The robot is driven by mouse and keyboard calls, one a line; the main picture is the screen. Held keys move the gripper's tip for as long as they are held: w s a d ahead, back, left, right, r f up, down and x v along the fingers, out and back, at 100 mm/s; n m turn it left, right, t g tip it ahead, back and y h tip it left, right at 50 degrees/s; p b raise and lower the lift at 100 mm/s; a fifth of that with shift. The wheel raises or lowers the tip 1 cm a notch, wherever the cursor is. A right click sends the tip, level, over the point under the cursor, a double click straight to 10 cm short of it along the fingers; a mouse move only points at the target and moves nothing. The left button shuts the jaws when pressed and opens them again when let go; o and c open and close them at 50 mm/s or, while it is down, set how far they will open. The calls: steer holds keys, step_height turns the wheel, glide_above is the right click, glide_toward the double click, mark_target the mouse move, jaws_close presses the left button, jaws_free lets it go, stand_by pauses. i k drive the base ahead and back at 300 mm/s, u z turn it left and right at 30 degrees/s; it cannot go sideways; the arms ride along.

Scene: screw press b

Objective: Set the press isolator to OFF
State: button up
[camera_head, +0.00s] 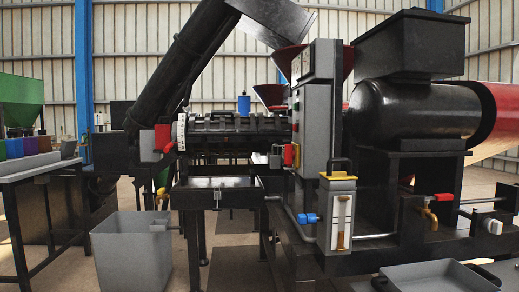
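The screw press has a black horizontal barrel (235,133) in the middle of the view. A tall grey cabinet (316,115) stands upright at its right end, its narrow front dark with small coloured parts. A small grey box with a red part (290,154) sits low at the cabinet's left side. Another grey box (148,146) with a red part (163,137) is at the barrel's left end. No label is readable, so I cannot tell which is the isolator or its position. My gripper is not in view.
A grey bin (133,251) stands on the floor at left. A yellow-topped sight-glass unit (338,212) and a red-handled valve (438,198) are at the front right. A grey tray (440,277) is at bottom right. A table with coloured containers (30,146) is at far left.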

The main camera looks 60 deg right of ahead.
mark_target(290, 154)
steer(key=z, duration=0.25)
steer(key=i, duration=0.7)
steer(key=z, duration=1.25)
steer(key=i, duration=0.55)
steer(key=z, duration=0.6)
